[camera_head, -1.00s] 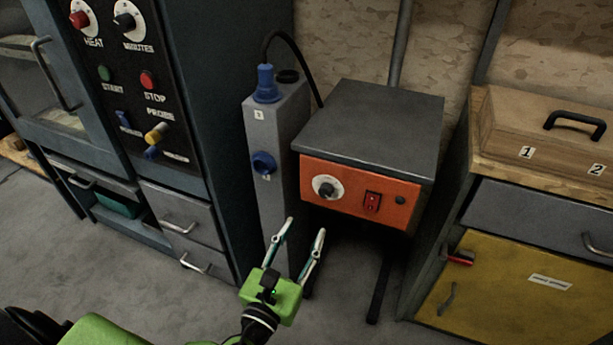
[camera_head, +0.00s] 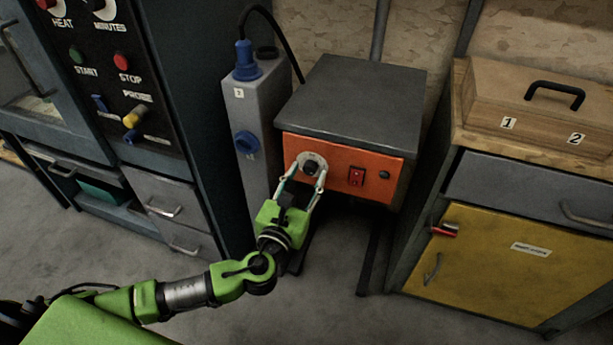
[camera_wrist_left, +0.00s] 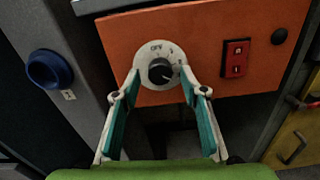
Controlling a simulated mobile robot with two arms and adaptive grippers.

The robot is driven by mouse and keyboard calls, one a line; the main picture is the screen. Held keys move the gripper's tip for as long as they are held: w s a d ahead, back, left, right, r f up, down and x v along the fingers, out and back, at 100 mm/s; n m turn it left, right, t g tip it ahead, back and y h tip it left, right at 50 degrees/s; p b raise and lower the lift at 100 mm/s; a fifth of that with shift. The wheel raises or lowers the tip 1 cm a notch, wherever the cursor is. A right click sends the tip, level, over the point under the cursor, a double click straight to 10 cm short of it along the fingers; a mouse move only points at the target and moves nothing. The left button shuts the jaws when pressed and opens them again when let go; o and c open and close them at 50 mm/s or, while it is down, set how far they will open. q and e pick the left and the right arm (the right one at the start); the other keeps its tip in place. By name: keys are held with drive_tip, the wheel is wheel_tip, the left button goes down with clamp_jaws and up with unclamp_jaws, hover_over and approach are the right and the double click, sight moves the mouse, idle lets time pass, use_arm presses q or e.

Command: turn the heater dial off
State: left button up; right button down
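The heater dial (camera_head: 311,166) is a black knob on a round white plate, on the orange front panel (camera_head: 341,157) of a dark-topped box. In the left wrist view the dial (camera_wrist_left: 160,71) shows the word OFF at the top of its plate, and the knob's light mark points to the lower right, away from OFF. My left gripper (camera_head: 304,180) is open, its two fingers just below and in front of the dial. My right gripper is not in view.
A red switch (camera_head: 356,177) sits right of the dial. A grey box with a blue knob (camera_head: 246,143) and a plugged-in blue connector (camera_head: 246,62) stands close on the left. A wooden case (camera_head: 528,105) rests on the cabinet at right.

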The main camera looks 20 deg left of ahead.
use_arm(q)
drive_tip(key=shift+w, duration=0.25)
drive_tip(key=c, duration=1.1)
drive_tip(key=shift+c, duration=0.2)
